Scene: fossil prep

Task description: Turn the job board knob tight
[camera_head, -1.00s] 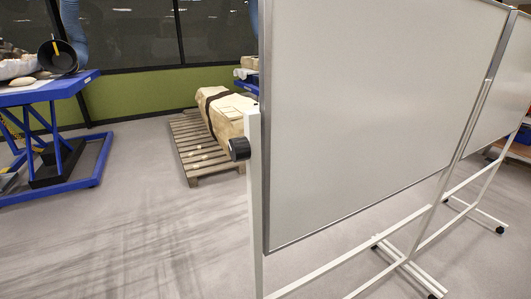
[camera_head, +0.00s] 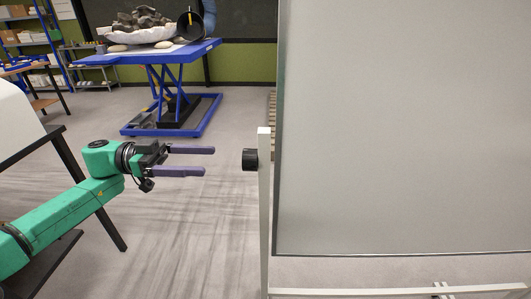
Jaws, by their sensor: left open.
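The job board (camera_head: 400,130) is a large pale panel in a white wheeled frame, filling the right of the head view. Its black round knob (camera_head: 250,160) sticks out to the left from the white upright post (camera_head: 264,215). My left gripper (camera_head: 210,161) is open and empty, on a green arm from the left. Its two purple fingers point right at the knob, one above the other in the picture, at about the knob's height. A gap shows between the fingertips and the knob. My right gripper is not in view.
A dark-legged table (camera_head: 35,145) is at the left, close to my left arm. Shelves (camera_head: 40,50) stand at the far left. Open grey floor lies below the gripper.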

